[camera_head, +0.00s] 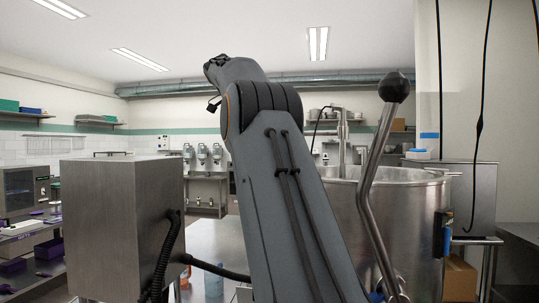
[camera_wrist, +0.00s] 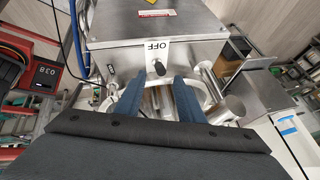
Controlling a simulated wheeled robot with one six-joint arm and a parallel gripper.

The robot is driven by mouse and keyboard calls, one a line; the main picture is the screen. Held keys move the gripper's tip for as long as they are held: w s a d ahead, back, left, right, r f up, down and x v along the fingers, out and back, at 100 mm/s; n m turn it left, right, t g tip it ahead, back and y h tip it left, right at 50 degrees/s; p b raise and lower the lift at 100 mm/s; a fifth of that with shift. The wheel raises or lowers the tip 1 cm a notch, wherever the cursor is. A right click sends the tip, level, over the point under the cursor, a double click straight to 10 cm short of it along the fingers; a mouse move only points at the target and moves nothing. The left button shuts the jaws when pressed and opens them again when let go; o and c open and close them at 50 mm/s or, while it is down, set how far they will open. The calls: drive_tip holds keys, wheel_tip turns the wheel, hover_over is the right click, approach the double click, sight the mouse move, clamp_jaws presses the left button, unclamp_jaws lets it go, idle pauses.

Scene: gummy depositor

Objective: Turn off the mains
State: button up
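In the wrist view, a steel box (camera_wrist: 205,27) carries a white label (camera_wrist: 153,48) reading OFF. A small black switch knob (camera_wrist: 158,67) sits at the lower end of that label. My gripper (camera_wrist: 158,81) is open, with its two blue-grey fingers apart on either side below the knob. Nothing shows held between the fingers. The knob looks just beyond the fingertips, and I cannot tell whether they touch it. In the head view, my arm rises through the middle and my gripper is out of sight. I cannot make out the switch there.
In the head view, a large steel kettle (camera_head: 402,220) stands right of my arm, with a ball-topped lever (camera_head: 383,150) before it. A steel cabinet (camera_head: 123,230) with a black hose stands at left. A red-framed BEO panel (camera_wrist: 47,72) and cables lie left in the wrist view.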

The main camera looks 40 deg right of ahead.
drive_tip(key=shift+v, duration=0.85)
drive_tip(key=shift+f, duration=0.1)
drive_tip(key=w+a+f+n+t+y+b, duration=0.1)
drive_tip(key=w+a+f+n+b, duration=0.1)
drive_tip(key=a+f+n, duration=0.65)
drive_tip(key=w+a+f+n+t+b, duration=0.1)
drive_tip(key=w+a+f+n+b, duration=0.2)
drive_tip(key=f, duration=1)
drive_tip(key=a+f+n+t+y+b, duration=0.1)
drive_tip(key=a+f+n, duration=0.5)
drive_tip(key=f, duration=0.5)
drive_tip(key=s+a+f+n+y+b, duration=0.1)
drive_tip(key=s+a+f+n, duration=0.3)
drive_tip(key=s+f, duration=0.3)
drive_tip(key=s+a+f+n+t+y+b, duration=0.1)
drive_tip(key=s+a+f+n, duration=0.3)
drive_tip(key=f, duration=0.7)
drive_tip(key=s+a+f+n+y+b, duration=0.1)
drive_tip(key=s+a+f+n+b, duration=0.2)
drive_tip(key=s+a+f, duration=0.4)
wheel_tip(320, 180, down, 2)
drive_tip(key=s+n, duration=0.1)
drive_tip(key=s, duration=0.1)
drive_tip(key=shift+s+a+t, duration=0.25)
drive_tip(key=shift+s+t, duration=0.05)
